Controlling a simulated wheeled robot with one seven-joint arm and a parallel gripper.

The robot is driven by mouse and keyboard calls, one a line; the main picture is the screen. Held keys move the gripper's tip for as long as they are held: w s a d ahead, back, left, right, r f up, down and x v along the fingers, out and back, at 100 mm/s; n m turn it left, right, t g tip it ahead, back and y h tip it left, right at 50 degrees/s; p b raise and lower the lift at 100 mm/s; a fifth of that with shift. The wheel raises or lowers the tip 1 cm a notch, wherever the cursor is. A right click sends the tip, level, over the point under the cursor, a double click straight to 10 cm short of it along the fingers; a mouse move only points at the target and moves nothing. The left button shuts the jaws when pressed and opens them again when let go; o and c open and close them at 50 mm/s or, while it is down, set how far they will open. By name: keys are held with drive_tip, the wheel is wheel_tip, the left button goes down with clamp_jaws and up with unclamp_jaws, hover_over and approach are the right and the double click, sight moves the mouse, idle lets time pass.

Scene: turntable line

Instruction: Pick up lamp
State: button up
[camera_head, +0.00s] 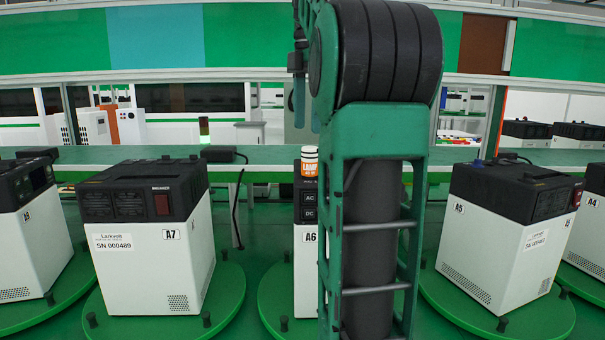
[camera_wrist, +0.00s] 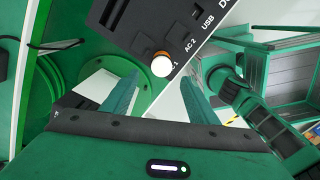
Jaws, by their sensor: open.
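The lamp (camera_head: 309,163) is a small cylinder with an orange band marked LAMP and a white top. It stands upright on the black top of the white unit A6 (camera_head: 308,250), partly behind my arm. In the wrist view the lamp (camera_wrist: 161,64) shows its round white top and an orange edge, on the dark panel (camera_wrist: 195,38) beside AC and USB labels. My gripper (camera_wrist: 160,84) is open and empty. Its two green fingers spread on either side of the lamp's line of sight, and the lamp appears apart from them. The exact gap is unclear.
Unit A7 (camera_head: 150,250) stands on a green turntable at left, and unit A5 (camera_head: 500,230) on another at right. More units stand at both edges. A green bench (camera_head: 270,158) runs behind, with a black adapter (camera_head: 222,154) on it. My arm blocks the middle.

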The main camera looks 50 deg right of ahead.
sight(310, 147)
drive_tip(key=shift+s+d+f, duration=0.1)
drive_tip(key=shift+d+f, duration=0.05)
drive_tip(key=shift+f, duration=1.8)
drive_tip(key=shift+s+d+f, duration=0.1)
drive_tip(key=shift+f, duration=1.8)
drive_tip(key=shift+c, duration=0.4)
clamp_jaws()
